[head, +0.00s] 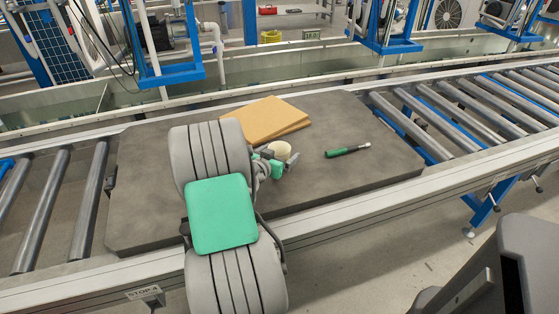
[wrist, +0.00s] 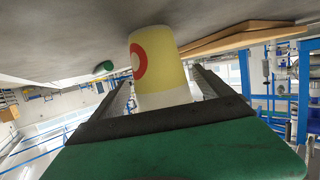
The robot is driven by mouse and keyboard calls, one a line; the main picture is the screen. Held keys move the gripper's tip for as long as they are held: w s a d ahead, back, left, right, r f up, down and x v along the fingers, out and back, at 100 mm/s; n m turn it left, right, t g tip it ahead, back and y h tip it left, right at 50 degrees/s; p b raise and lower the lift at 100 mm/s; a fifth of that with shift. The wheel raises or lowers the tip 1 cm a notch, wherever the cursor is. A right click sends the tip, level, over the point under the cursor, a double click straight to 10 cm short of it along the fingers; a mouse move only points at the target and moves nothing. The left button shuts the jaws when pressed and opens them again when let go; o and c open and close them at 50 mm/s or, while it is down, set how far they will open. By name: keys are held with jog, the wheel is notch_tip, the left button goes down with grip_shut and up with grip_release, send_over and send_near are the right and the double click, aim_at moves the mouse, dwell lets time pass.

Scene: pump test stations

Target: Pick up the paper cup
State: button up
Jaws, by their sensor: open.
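The paper cup (wrist: 158,58) is pale yellow with a red ring and a whitish band. In the wrist view it lies between the two dark fingers of my gripper (wrist: 160,82). My gripper is open, with a finger on each side of the cup; I cannot tell whether either touches it. In the head view the cup (head: 282,149) shows as a small pale round shape beside my gripper (head: 278,161), partly hidden by it. The cup is on the dark grey board, near its middle.
The grey board (head: 150,210) lies on a roller conveyor (head: 455,110). A flat tan cardboard piece (head: 265,118) lies just behind the cup. A green-handled tool (head: 346,152) lies to the right. Blue-framed stations stand behind.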

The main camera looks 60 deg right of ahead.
jog(key=c, duration=1.4)
